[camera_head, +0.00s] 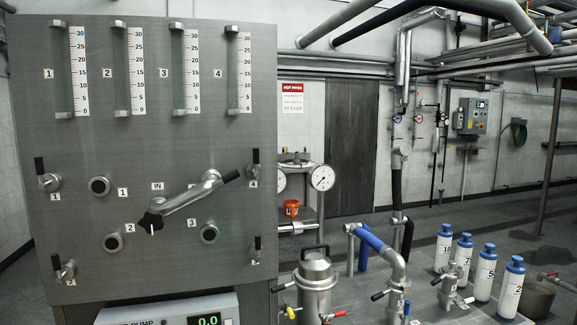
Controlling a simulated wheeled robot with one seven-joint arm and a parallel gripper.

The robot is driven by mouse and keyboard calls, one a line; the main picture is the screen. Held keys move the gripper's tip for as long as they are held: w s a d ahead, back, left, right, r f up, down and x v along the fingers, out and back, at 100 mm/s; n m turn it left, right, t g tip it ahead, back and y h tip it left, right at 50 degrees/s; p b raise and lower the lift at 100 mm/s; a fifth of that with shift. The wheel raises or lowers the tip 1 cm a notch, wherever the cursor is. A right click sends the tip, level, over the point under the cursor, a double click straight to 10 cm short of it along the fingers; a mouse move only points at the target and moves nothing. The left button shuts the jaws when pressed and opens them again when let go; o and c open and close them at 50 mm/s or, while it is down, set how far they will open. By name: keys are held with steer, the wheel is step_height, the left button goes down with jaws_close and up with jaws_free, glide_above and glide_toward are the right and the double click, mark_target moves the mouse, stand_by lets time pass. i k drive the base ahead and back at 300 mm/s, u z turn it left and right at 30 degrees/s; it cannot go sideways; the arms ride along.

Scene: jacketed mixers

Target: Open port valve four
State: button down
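Port valve four (254,170) is at the right edge of the grey panel (150,150), just above a small "4" label. Its black-gripped lever points upward. A metal swing pipe (185,197) slants across the panel's middle. Its lower-left end has a black knob, and its upper-right end has a black handle and lies left of valve four. The pipe's upper end covers the panel behind it, so I cannot see a port there. My gripper is not in view.
Similar levers are valve one (47,181), a lower-left valve (66,271) and a lower-right valve (257,254). Other ports and gauge tubes are on the panel. A pump box (180,309) sits below it. A lidded metal vessel (315,280) and pipework stand to the right.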

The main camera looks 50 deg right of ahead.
mark_target(255, 150)
steer(key=z, duration=0.85)
steer(key=k, duration=0.6)
steer(key=u, duration=0.7)
steer(key=i, duration=1.05)
steer(key=z, duration=0.45)
